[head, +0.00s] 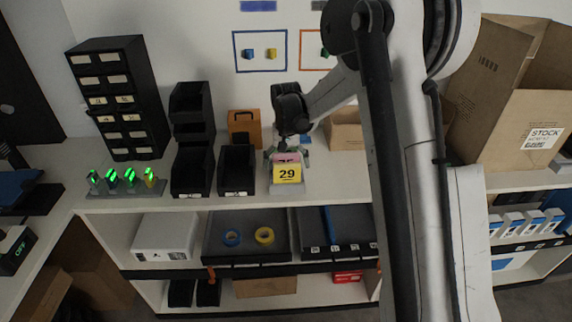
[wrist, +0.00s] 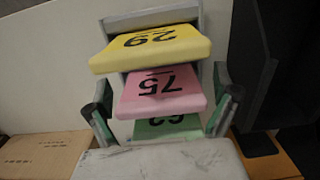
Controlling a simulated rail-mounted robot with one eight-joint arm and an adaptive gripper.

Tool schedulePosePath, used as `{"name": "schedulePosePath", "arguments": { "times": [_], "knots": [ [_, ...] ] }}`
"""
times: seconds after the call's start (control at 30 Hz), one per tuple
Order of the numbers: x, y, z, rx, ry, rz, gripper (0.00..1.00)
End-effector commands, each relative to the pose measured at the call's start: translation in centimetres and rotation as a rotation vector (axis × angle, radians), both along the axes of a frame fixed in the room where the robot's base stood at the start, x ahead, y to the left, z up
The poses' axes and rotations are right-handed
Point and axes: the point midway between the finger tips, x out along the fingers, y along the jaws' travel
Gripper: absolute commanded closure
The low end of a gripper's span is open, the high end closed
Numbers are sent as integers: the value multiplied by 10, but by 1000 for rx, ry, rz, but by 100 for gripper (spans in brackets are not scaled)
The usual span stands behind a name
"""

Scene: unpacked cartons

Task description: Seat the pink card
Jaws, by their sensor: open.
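The pink card (wrist: 163,90), marked 75, shows in the wrist view in a grey holder (wrist: 150,18), between the yellow card (wrist: 150,48) marked 29 and a green card (wrist: 168,127). The numbers appear upside down there. In the head view only a strip of pink (head: 287,157) shows above the yellow card (head: 287,174). My gripper (head: 287,154) is over the holder from behind. In the wrist view my open gripper (wrist: 162,102) has a finger at either side of the pink and green cards. I cannot tell if the fingers touch a card. How deep the pink card sits is hidden.
Black bins (head: 236,170) stand just left of the holder. An orange-brown box (head: 244,128) is behind them. A black drawer cabinet (head: 115,95) and green-lit devices (head: 130,178) are farther left. Cardboard cartons (head: 520,95) stand at the right. Lower shelf trays (head: 248,256) hold tape rolls.

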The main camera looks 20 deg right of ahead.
Motion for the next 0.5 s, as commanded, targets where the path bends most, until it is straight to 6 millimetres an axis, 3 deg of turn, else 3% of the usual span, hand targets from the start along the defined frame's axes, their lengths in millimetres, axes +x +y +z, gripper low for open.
{"name": "schedulePosePath", "arguments": {
  "times": [0.17, 0.5],
  "knots": [
    [0, 0, 14, 0, 0, 0, 6],
    [0, 0, 79, 0, 0, 0, 6]
  ]
}}
